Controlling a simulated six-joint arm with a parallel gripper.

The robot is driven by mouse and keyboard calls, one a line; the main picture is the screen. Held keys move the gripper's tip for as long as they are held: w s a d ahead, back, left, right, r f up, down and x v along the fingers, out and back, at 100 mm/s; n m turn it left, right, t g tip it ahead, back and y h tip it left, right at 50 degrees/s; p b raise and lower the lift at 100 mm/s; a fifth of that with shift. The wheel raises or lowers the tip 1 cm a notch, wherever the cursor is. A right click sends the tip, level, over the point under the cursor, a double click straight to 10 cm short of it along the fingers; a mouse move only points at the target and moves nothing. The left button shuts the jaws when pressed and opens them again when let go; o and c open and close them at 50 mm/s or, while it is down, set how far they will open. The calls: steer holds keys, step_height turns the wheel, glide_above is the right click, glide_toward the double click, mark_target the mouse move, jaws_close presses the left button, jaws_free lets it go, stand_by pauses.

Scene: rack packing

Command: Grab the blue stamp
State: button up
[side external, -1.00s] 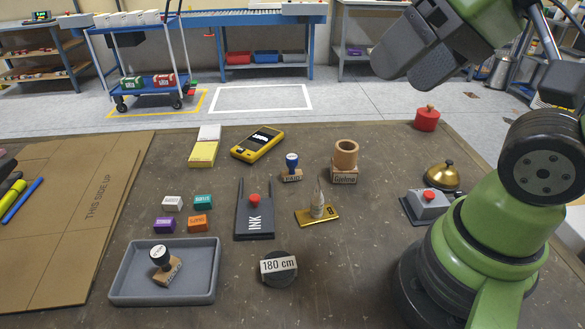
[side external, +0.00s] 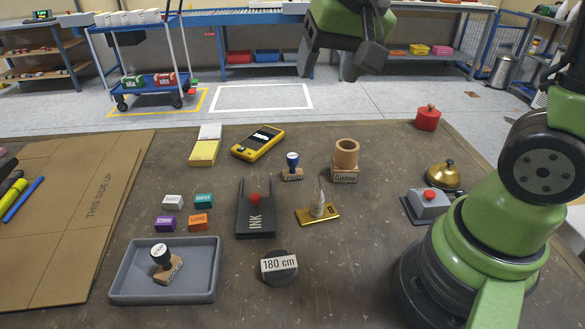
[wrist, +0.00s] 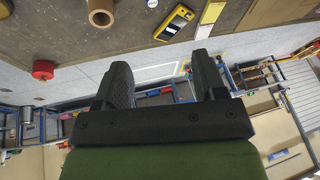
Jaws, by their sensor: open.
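The blue stamp (side external: 292,160) stands upright on the table, with a blue handle on a wooden block marked PAID. Its top just shows at the upper edge of the wrist view (wrist: 152,3). My gripper (side external: 332,66) is open and empty, high above the back of the table and well above the stamp. In the wrist view its two fingers (wrist: 161,68) are spread apart with nothing between them. A black-handled stamp (side external: 163,260) lies tilted in the grey tray (side external: 120,290).

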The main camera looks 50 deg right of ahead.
steer(key=m+g+h, duration=0.1)
steer(key=g, duration=0.1)
glide_toward(292, 165)
steer(key=shift+m+g+h, duration=0.3)
steer(key=shift+m, duration=0.2)
steer(key=w+f, duration=0.1)
steer(key=f, duration=0.1)
steer(key=w+d+f, duration=0.1)
steer(key=d+f, duration=0.1)
steer(key=f, duration=0.1)
steer(key=shift+w+d+f, duration=0.2)
steer(key=shift+w+f, duration=0.1)
steer(key=shift+w, duration=0.1)
steer(key=x, duration=0.5)
steer(key=shift+s+a+f, duration=0.1)
steer(key=shift+a+f, duration=0.15)
steer(key=shift+f, duration=0.25)
steer(key=c, duration=0.7)
steer(key=shift+o, duration=0.2)
steer(key=shift+r, duration=0.15)
